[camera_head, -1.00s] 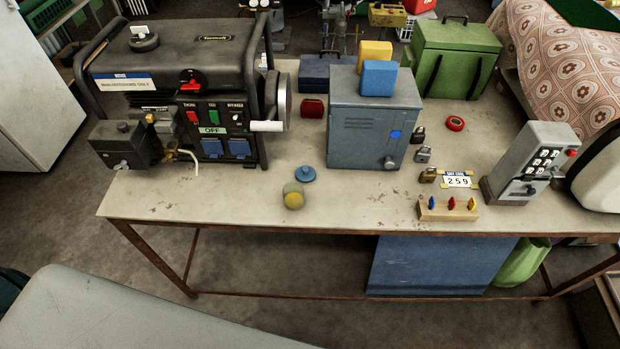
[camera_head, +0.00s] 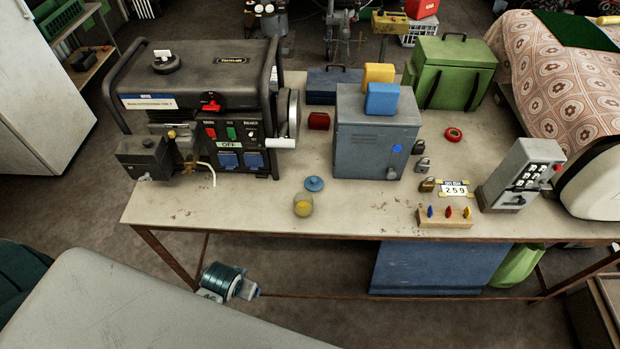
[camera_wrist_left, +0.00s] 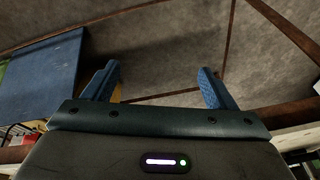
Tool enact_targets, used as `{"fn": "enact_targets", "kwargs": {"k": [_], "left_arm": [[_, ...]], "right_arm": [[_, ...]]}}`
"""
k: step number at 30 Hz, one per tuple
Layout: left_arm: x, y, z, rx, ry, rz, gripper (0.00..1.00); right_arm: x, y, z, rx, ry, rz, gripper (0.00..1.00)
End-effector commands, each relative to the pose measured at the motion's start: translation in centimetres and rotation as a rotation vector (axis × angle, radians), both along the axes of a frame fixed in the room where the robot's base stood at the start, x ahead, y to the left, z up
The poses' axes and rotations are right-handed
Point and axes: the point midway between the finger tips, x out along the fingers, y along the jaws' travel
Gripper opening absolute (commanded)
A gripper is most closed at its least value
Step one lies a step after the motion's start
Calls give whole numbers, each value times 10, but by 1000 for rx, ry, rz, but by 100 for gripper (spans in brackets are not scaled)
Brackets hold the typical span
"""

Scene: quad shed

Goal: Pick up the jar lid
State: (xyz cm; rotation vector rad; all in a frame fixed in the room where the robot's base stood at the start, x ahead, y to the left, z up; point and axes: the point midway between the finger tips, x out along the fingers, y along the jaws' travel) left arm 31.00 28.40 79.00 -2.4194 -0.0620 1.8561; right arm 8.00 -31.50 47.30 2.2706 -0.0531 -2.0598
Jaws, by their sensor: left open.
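The jar lid (camera_head: 314,184), a small blue disc with a knob, lies on the bench top near the front edge. Just in front of it stands a small glass jar (camera_head: 303,206) with something yellow in it. My left gripper shows in the left wrist view (camera_wrist_left: 161,74), its two blue fingers wide apart with nothing between them. That view shows the floor and bench frame, with no lid in it. In the head view, a teal and white part, apparently of my left arm, is low in front of the bench, well below the lid. My right gripper is not in view.
A generator (camera_head: 205,100) fills the bench's left end. A grey metal box (camera_head: 362,140) stands right of the lid. Padlocks, a peg block (camera_head: 445,219) and a keypad box (camera_head: 522,175) are farther right. The bench's front edge (camera_head: 250,228) lies between my arm and the lid.

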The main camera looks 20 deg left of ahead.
Motion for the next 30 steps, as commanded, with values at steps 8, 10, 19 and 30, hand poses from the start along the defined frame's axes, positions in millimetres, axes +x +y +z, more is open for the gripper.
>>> {"fn": "enact_targets", "kwargs": {"k": [8, 10, 19, 30], "left_arm": [[47, -12, 107, -2, -61, 102, 79], [60, -14, 116, -2, -70, 136, 79], [133, -30, 133, -18, -108, 283, 79], [279, -90, 152, -54, -161, 458, 79]], "right_arm": [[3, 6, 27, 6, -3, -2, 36], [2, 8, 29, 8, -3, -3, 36], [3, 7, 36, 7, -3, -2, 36], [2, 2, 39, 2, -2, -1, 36]]}}
